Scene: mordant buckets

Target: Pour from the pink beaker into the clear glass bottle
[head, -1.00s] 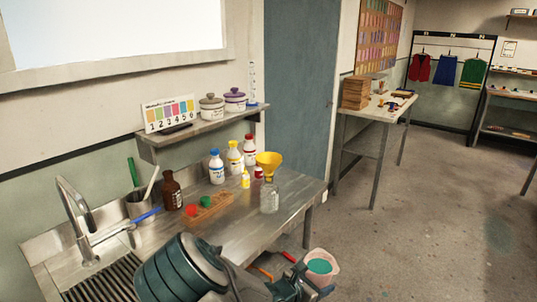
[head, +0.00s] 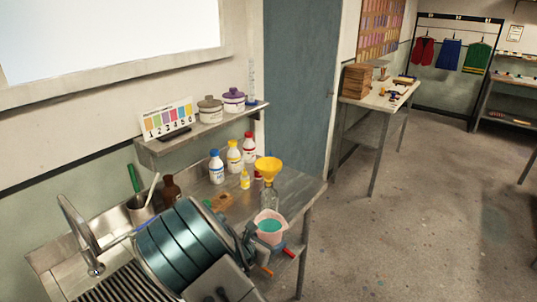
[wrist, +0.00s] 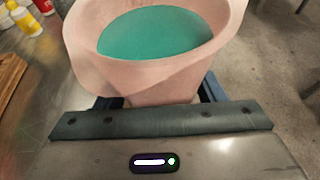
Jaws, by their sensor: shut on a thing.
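The pink beaker (head: 268,240) is upright with teal liquid inside. My gripper (head: 258,246) is shut on it and holds it up at the front edge of the bench. In the wrist view the beaker (wrist: 150,78) stands between the fingers, its wide mouth and the liquid in full sight. The clear glass bottle (head: 269,196) stands on the bench just behind the beaker, which hides its lower part in the head view. A yellow funnel (head: 267,168) shows directly above the bottle; its spout appears to be in the bottle's mouth.
White bottles with blue (head: 216,168), yellow (head: 234,157) and red (head: 249,149) caps stand behind the funnel, with a small yellow bottle (head: 245,179). A brown bottle (head: 171,189) and a wooden block (head: 222,202) are left, partly behind my arm. The sink tap (head: 80,230) is far left.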

